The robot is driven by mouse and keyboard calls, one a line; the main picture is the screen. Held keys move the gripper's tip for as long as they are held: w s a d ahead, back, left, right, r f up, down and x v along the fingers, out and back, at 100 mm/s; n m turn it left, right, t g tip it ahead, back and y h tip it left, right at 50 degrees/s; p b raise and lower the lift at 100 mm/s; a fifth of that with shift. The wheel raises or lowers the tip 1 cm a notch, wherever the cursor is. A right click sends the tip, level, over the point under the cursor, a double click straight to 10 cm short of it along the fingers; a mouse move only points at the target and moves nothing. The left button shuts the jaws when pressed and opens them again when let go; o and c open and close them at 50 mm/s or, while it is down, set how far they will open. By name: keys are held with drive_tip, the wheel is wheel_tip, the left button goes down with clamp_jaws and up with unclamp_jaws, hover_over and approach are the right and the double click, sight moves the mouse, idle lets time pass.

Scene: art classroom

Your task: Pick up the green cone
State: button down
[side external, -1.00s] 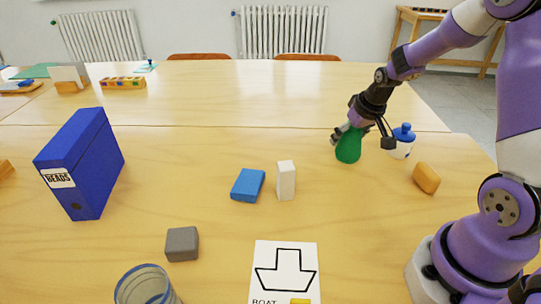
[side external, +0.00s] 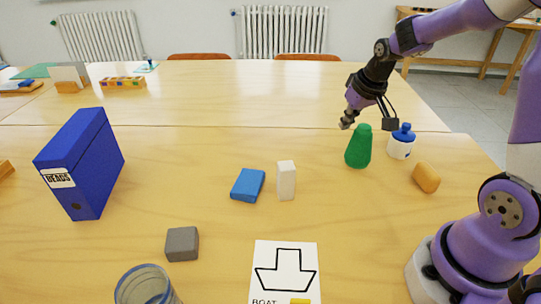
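The green cone (side external: 358,149) stands upright on the table in the side external view, with a rounded top. My gripper (side external: 347,122) is above and slightly left of the cone's top, apart from it and holding nothing that I can see. Its fingertips are small and partly overlap in this view, so their opening is unclear.
A white bottle with a blue cap (side external: 402,142) stands close right of the cone, and an orange block (side external: 426,178) lies nearer. A white block (side external: 286,180) and a blue block (side external: 247,185) are to the left.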

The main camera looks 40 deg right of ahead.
drive_tip(key=a+r, duration=0.5)
drive_tip(key=a, duration=0.3)
drive_tip(key=shift+s+a+r, duration=0.15)
drive_tip(key=shift+s+a, duration=0.15)
drive_tip(key=shift+a, duration=0.1)
drive_tip(key=shift+c, duration=1.6)
unclamp_jaws()
drive_tip(key=v, duration=1.1)
drive_tip(key=o, duration=0.3)
drive_tip(key=shift+s+a+r, duration=0.1)
drive_tip(key=shift+s+r, duration=0.05)
drive_tip(key=shift+r, duration=0.3)
